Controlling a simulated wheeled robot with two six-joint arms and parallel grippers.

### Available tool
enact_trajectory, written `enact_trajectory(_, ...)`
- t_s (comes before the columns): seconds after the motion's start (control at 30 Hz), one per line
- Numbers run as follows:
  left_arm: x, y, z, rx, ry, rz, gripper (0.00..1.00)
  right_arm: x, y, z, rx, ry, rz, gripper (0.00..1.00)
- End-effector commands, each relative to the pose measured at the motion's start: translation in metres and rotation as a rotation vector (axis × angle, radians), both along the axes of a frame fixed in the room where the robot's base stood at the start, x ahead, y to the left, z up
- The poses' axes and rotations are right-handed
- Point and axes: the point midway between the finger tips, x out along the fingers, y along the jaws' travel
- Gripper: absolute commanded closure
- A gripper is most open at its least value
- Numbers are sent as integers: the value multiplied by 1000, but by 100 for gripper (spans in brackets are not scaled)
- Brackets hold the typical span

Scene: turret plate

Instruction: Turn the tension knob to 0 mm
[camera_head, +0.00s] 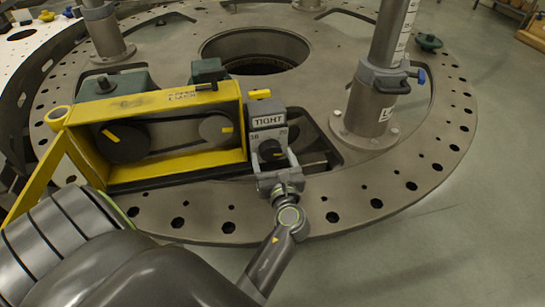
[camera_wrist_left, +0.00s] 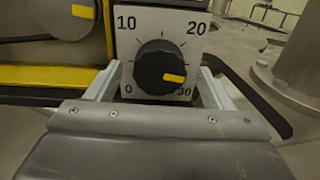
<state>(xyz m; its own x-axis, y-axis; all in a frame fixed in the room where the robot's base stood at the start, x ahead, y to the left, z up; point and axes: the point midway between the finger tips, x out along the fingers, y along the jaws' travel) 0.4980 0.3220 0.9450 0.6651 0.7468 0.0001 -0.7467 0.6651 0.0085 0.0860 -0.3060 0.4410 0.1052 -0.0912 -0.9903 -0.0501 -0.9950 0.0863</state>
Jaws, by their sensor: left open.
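The tension knob (camera_head: 272,150) is a black round dial on a light plate below a "TIGHT" label (camera_head: 268,122). In the left wrist view the knob (camera_wrist_left: 160,68) has a yellow mark pointing right and slightly down, near the 30. The scale plate (camera_wrist_left: 160,20) reads 0 at lower left, 10 at upper left, 20 at upper right, 30 at lower right. My left gripper (camera_head: 275,175) is open in front of the plate. Its two pale fingers stand left and right of the knob, with gaps showing. My right gripper is not in view.
A metal post (camera_head: 372,100) in a flanged base rises to the right. The round turret plate (camera_head: 430,170) with bolt holes lies beneath. Open floor is at right.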

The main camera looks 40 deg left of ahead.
Motion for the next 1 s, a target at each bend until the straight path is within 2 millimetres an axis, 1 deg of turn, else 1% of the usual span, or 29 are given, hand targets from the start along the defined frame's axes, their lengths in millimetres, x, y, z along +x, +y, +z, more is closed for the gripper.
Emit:
enact_trajectory(0.03, 0, 0, 0, 0, 0, 0, 25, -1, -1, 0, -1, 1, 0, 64)
enact_trajectory(0.07, 0, 0, 0, 0, 0, 0, 28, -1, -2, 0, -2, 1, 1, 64)
enact_trajectory(0.3, 0, 0, 0, 0, 0, 0, 59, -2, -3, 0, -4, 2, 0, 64)
enact_trajectory(0.4, 0, 0, 0, 0, 0, 0, 70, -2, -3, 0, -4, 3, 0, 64)
enact_trajectory(0.67, 0, 0, -1, -23, -28, -1, 70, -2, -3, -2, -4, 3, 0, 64)
enact_trajectory(1.0, 0, 0, -2, -159, -188, -1, 70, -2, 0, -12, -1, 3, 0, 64)
